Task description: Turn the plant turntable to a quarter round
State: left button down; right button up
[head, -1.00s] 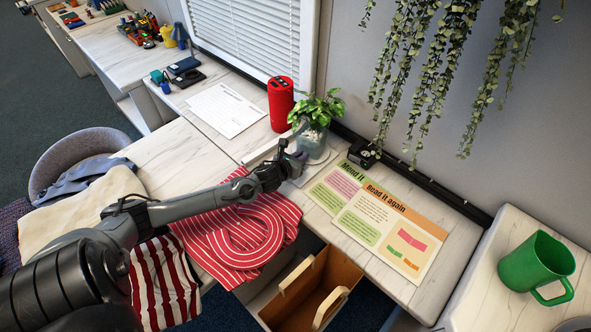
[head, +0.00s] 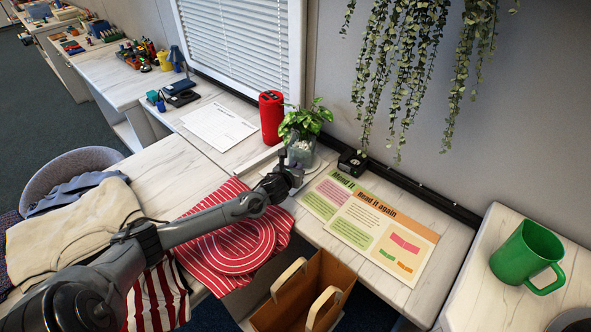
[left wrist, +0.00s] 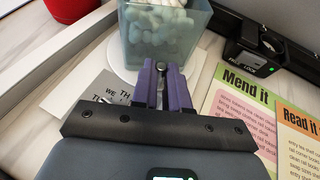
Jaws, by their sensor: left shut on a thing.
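The leafy green plant (head: 305,121) stands in a clear bluish pot of pale pebbles (head: 300,153) on the desk, near the wall. In the left wrist view the pot (left wrist: 163,45) is at the top, on a white round turntable (left wrist: 124,70) of which only part of the rim shows. My left gripper (head: 289,174) is at the near side of the pot. In the left wrist view its purple fingers (left wrist: 161,80) are close together on a small dark peg (left wrist: 161,68) in front of the pot. The fingers hide most of the peg. My right gripper is not in view.
A red cylinder (head: 271,117) stands left of the plant. A small black device (head: 351,162) and printed sheets (head: 385,222) lie to its right. A grey card with text (left wrist: 117,95) lies beside the fingers. A brown open box (head: 300,292) is below the desk's near edge.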

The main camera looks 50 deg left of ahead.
pick_arm(q)
jog(key=c, duration=1.1)
grip_release()
jog(key=b+v, duration=0.1)
jog(key=v, duration=1)
